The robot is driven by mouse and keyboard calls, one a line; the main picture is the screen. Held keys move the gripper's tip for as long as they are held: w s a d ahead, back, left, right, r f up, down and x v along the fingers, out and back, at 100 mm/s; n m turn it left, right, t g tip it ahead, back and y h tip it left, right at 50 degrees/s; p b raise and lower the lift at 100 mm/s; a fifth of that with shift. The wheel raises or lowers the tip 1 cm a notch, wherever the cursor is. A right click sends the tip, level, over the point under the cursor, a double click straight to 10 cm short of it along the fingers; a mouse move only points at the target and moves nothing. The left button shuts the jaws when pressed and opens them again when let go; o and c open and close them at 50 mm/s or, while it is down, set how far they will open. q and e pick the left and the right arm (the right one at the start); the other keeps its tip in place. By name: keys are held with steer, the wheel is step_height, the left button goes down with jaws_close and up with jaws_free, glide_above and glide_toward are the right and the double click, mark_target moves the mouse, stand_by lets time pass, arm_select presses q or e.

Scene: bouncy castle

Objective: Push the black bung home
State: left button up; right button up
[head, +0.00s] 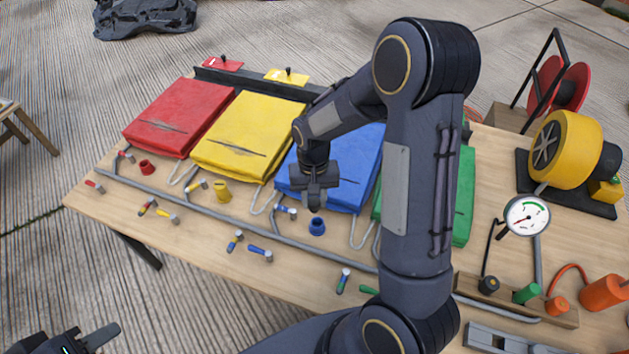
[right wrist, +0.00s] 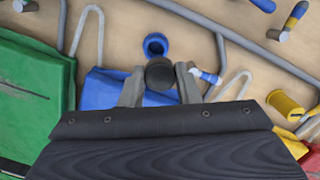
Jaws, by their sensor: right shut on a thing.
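The black bung (right wrist: 160,74) is between the fingertips of my right gripper (right wrist: 160,82), its round dark end showing in the right wrist view. In the head view my right gripper (head: 315,197) is shut on it and points down just above a blue collar (head: 317,226). The collar is an open ring on the table and also shows just beyond the bung in the right wrist view (right wrist: 155,45). The bung looks apart from the collar. My left gripper (head: 85,342) is at the bottom left of the head view, partly cut off, away from the table things.
Red (head: 180,115), yellow (head: 248,135), blue (head: 357,175) and green folded pads lie along the table. A grey pipe (head: 240,230) with short coloured valves crosses in front. A wooden rack (head: 520,300) with plugs, a gauge (head: 527,216) and a yellow blower (head: 566,148) stand at right.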

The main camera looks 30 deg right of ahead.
mark_target(317, 211)
steer(key=shift+s+d+r+m, duration=0.2)
steer(key=shift+d+m, duration=0.15)
steer(key=shift+m, duration=0.15)
steer(key=shift+s+a+f+b, duration=0.1)
steer(key=shift+s+f+b, duration=0.05)
steer(key=shift+f+b, duration=0.25)
step_height(317, 211, down, 2)
steer(key=shift+f+b, duration=0.1)
steer(key=shift+b, duration=0.8)
steer(key=shift+f+b, duration=0.85)
steer(key=shift+f, duration=0.25)
steer(key=shift+f, duration=0.15)
steer(key=shift+f+b, duration=0.3)
steer(key=shift+f, duration=0.2)
steer(key=shift+f+b, duration=0.3)
steer(key=shift+b, duration=0.05)
steer(key=shift+f, duration=0.15)
